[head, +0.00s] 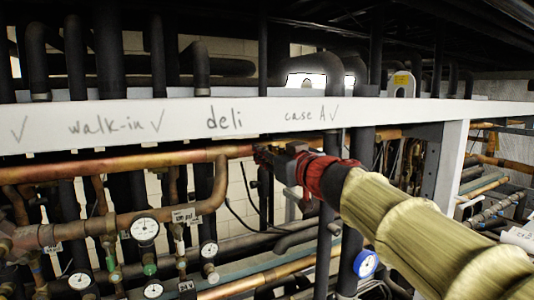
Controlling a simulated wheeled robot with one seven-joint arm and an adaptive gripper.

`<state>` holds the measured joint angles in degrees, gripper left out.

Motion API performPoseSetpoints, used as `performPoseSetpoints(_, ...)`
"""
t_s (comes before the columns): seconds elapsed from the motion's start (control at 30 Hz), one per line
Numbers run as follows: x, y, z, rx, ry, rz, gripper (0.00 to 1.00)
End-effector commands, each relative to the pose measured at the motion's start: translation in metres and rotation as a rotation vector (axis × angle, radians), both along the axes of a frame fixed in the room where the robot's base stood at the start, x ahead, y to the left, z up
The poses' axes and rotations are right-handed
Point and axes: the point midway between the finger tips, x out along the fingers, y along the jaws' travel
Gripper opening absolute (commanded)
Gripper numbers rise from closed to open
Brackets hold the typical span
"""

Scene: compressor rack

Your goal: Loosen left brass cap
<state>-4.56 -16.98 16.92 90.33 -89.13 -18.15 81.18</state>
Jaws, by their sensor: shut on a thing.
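My gripper (263,156) is dark with a red wrist and reaches in from the right, just under the white beam. It is shut on a small part at the right end of the upper copper pipe (130,165). The fingers and the beam's lower edge hide that part, so I cannot make out its shape or whether it is the left brass cap. No other brass cap can be clearly told apart in this view.
The white beam (190,122), with handwritten labels, runs across just above my gripper. Pressure gauges (145,230) and valves crowd the lower left. A blue-rimmed gauge (366,263) sits below my arm. Black vertical pipes (329,235) stand close behind the gripper.

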Motion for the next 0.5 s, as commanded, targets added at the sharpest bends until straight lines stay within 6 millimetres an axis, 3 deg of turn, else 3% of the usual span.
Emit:
performPoseSetpoints(0.27, 0.0000, 0.0000, 0.0002, -0.058, -0.023, 0.000, 0.00)
performPoseSetpoints(0.5, -0.0001, 0.0001, 0.0010, -0.207, -0.086, 0.000, 0.00)
